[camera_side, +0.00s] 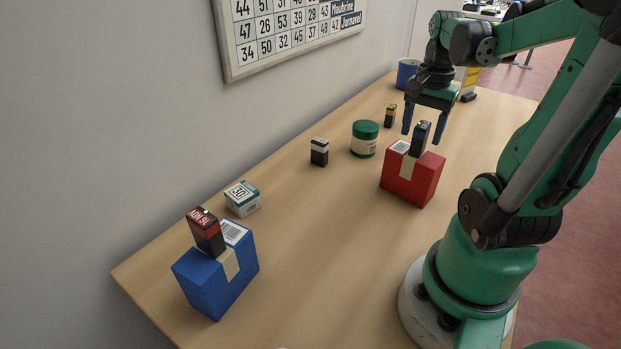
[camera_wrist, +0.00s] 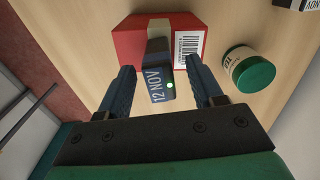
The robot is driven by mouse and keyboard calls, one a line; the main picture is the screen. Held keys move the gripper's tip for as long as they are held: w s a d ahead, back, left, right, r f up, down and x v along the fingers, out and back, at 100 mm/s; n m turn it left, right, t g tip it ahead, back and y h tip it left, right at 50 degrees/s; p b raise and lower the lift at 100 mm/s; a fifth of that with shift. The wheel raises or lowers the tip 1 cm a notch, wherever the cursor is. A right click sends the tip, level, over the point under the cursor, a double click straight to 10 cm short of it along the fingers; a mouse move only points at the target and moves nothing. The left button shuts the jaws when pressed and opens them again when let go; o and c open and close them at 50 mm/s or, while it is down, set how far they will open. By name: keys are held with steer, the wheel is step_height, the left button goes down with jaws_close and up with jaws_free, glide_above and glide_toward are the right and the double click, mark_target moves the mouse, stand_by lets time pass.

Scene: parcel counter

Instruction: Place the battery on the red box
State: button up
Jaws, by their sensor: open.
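A dark blue-black battery (camera_side: 419,146) stands upright on top of the red box (camera_side: 425,182). In the wrist view the battery (camera_wrist: 157,85) shows its top face, marked 12 NOV with a pale green dot, and the red box (camera_wrist: 132,40) lies beyond it with a tan tape strip and a white barcode label. My gripper (camera_side: 421,137) is open above the red box. In the wrist view its two fingers (camera_wrist: 160,69) are on either side of the battery, with a visible gap to each side.
A blue box (camera_side: 212,285) bears a red-topped black battery (camera_side: 207,236) at the near left. A white box (camera_side: 242,200), a white-topped black battery (camera_side: 319,155), a green-lidded jar (camera_side: 364,145), a yellow-topped battery (camera_side: 390,119) and a blue mug (camera_side: 404,78) stand along the wall side.

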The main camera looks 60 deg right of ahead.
mark_target(422, 125)
step_height(422, 125, up, 12)
steer(key=w+a+f+n+t, duration=0.2)
steer(key=w+a+f+n, duration=0.1)
steer(key=a+n, duration=0.3)
steer(key=w+a+f+n+t, duration=0.2)
steer(key=w+a+f+n, duration=0.2)
steer(key=a+n, duration=0.2)
steer(key=w+a+f+n+t, duration=0.3)
steer(key=a+n, duration=0.3)
steer(key=a, duration=0.3)
steer(key=shift+w+f, duration=0.35)
steer(key=shift+w, duration=0.25)
